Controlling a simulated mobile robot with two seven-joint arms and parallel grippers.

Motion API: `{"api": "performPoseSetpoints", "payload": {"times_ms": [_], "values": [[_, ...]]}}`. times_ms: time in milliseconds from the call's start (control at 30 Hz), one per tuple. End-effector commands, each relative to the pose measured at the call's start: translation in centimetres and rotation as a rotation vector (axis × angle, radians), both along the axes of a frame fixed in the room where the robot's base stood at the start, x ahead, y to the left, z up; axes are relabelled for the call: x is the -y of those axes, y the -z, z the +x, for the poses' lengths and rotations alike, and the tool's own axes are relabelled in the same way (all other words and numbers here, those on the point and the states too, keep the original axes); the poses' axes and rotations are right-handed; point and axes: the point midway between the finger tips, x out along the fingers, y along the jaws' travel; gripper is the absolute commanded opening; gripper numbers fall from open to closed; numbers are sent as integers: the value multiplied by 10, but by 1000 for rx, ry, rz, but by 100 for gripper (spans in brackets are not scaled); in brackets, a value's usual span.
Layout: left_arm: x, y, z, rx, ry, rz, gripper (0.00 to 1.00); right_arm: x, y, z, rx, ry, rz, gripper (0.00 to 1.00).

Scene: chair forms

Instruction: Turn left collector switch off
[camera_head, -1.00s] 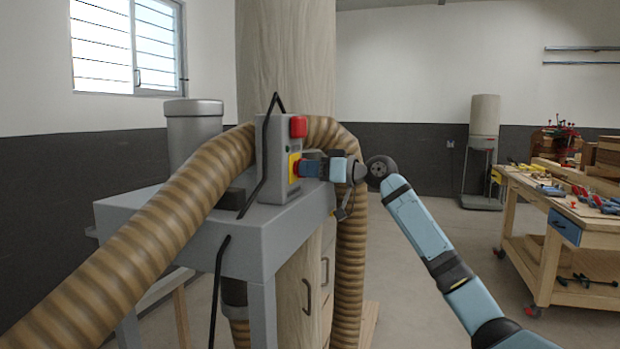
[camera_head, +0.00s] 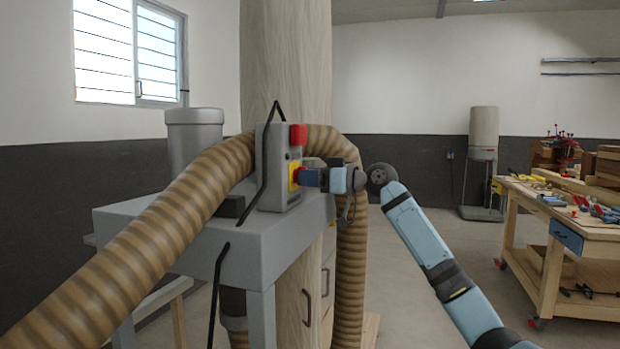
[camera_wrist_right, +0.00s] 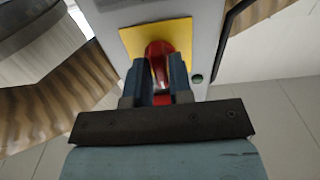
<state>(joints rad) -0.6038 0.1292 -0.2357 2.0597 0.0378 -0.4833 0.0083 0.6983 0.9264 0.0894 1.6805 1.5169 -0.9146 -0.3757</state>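The grey switch box (camera_head: 270,160) stands upright on the grey collector body. It has a red block (camera_head: 298,134) at the top and a red knob (camera_head: 302,176) on a yellow plate (camera_head: 292,178) below. My right gripper (camera_head: 312,177) points left at the knob, its tips at the plate. In the right wrist view, the red knob (camera_wrist_right: 160,52) shows beyond and between the fingers of my right gripper (camera_wrist_right: 160,75). The fingers are close together, and whether they press on it is unclear. A small green button (camera_wrist_right: 197,79) sits beside the plate. My left gripper is out of view.
A ribbed brown hose (camera_head: 150,245) loops from the front left behind the box and down. Black bent handles (camera_head: 262,165) rise beside the box. A wooden workbench (camera_head: 560,210) with tools and a second collector (camera_head: 482,150) stand at right. Open floor lies between.

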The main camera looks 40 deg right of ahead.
Motion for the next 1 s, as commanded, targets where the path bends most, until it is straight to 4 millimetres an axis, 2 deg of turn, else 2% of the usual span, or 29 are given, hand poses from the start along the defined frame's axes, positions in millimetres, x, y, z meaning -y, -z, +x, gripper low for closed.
{"api": "performPoseSetpoints", "payload": {"times_ms": [33,67,333,467,567,800,1000], "values": [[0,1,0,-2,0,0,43,0,0,0,0,0,0,32],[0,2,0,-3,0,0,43,0,0,0,0,0,0,39],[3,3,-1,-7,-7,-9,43,0,0,-1,0,0,2,39],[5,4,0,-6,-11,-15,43,4,2,-7,-2,1,1,39],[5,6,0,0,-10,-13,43,12,3,-21,-1,3,0,39],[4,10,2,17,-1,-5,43,37,4,-70,-1,2,0,39],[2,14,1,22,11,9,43,54,2,-104,-2,1,1,39]]}}
